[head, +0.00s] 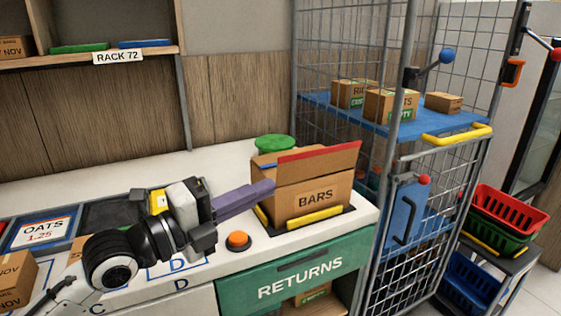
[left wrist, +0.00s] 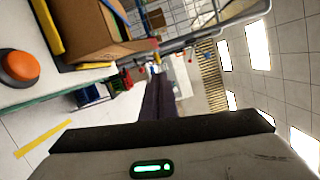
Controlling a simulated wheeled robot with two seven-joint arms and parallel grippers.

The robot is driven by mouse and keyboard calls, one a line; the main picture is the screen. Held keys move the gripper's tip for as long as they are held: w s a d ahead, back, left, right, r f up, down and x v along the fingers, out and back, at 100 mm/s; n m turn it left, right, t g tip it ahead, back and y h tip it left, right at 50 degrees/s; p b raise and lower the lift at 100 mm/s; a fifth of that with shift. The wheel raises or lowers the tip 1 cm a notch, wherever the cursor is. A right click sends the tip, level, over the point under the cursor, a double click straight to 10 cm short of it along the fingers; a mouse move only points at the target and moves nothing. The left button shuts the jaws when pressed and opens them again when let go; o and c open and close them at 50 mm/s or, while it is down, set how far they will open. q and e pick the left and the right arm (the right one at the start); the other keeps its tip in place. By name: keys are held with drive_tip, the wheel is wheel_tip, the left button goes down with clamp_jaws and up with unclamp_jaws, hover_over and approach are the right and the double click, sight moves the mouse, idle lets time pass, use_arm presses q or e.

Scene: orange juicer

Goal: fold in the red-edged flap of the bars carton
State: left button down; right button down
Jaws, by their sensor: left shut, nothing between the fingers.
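The bars carton (head: 312,197) stands on a dark base with yellow edges on the white counter, its top open. A blue-edged flap shows at the carton's left. My left gripper (head: 272,187) is shut and empty, its purple fingers pointing right at the carton's left side; I cannot tell whether they touch it. In the left wrist view the shut fingers (left wrist: 158,98) point forward, with the carton (left wrist: 85,32) at upper left. My right gripper is not in view.
An orange button (head: 238,240) sits on the counter left of the carton. A green round thing (head: 274,143) is behind it. The wire cage cart (head: 395,200) with a blue shelf of boxes stands close at right. The green returns drawer (head: 300,278) is below.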

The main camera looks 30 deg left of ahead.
use_arm(q)
drive_tip(key=w+p, duration=0.2)
drive_tip(key=w, duration=0.7)
drive_tip(key=shift+r, duration=0.45)
drive_tip(key=shift+a, duration=0.1)
drive_tip(key=shift+w, duration=0.15)
